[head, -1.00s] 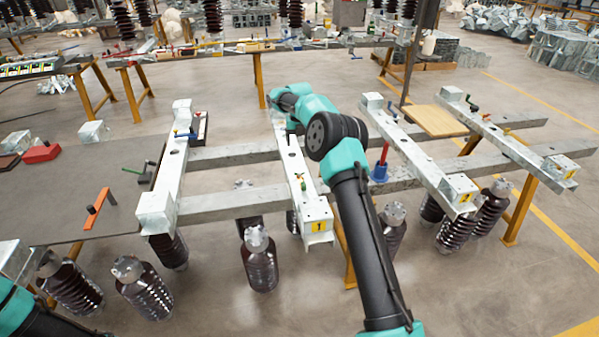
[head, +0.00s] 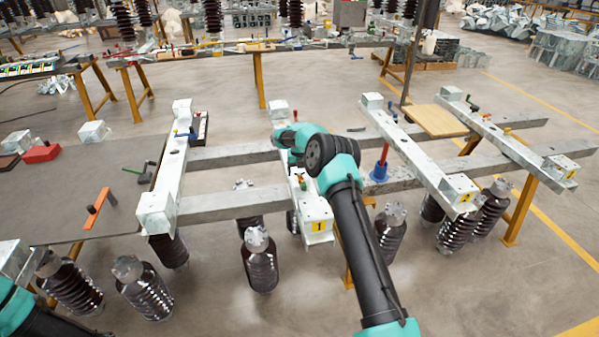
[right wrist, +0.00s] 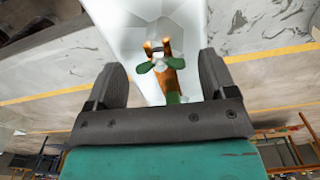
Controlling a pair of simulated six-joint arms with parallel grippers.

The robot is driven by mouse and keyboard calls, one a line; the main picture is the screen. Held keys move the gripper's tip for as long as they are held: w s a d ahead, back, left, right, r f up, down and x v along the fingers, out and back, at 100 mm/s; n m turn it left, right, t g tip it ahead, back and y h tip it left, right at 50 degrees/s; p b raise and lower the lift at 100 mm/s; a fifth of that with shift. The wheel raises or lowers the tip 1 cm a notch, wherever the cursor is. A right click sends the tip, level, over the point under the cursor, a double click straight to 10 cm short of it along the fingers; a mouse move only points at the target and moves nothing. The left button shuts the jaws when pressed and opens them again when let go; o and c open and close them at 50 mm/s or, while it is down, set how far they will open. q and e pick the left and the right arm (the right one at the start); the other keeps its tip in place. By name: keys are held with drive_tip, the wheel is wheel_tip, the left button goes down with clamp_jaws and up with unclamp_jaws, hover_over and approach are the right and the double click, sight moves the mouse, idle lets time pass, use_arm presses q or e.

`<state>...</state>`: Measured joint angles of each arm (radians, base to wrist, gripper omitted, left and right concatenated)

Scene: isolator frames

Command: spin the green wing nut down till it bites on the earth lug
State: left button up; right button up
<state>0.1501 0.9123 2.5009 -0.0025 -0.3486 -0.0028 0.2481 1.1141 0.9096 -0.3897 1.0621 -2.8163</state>
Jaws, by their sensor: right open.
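The green wing nut (right wrist: 146,67) sits on a stud at the orange-brown earth lug (right wrist: 168,46), on a pale metal beam. In the right wrist view it is ahead of my right gripper (right wrist: 162,62), between the lines of its two dark fingers. The fingers are wide apart, with nothing held and no contact visible. In the head view the small green-and-orange fitting (head: 302,183) is on the beam labelled 1, just below my right wrist. The right fingers are mostly hidden there. Whether the nut touches the lug cannot be told. Only my left arm shows, at the bottom left corner.
A blue base with a red upright (head: 380,170) stands right of my right arm. Other beams (head: 420,160) run on both sides. An orange-handled tool (head: 97,208) and red box (head: 42,153) lie on the left table. Brown insulators (head: 260,265) hang or stand below.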

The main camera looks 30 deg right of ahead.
drive_tip(key=shift+f, duration=0.25)
drive_tip(key=c, duration=0.9)
drive_tip(key=shift+c, duration=0.2)
drive_tip(key=shift+m, duration=0.5)
